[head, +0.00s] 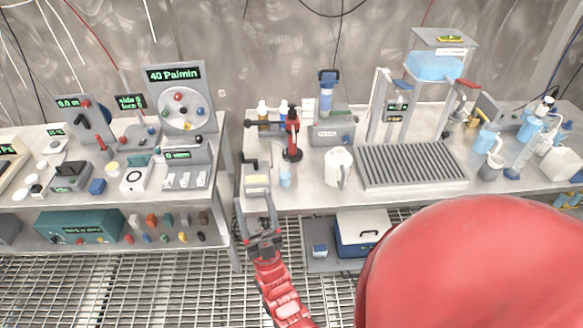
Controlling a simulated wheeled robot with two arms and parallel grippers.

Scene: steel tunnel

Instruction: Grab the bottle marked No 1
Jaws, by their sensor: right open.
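No label reading No 1 is legible, so I cannot tell which bottle it is. Two small bottles, an amber one with a white top (262,110) and one beside it (284,108), stand at the back of the right bench, near a red clamp stand. Light blue bottles (487,138) stand at the bench's right end, with another bluish one (530,126) near them. My right gripper (255,200) is open and empty at the bench's front edge, in front of a small beige-topped box. It is well short of all the bottles. My left gripper is not in view.
The red stand (291,135), a small light blue vessel (285,176) and a white jug (338,166) stand beyond my right gripper. A grey ribbed tray (412,165) fills the bench middle. The left bench (85,195) carries instruments. A gap separates the benches.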

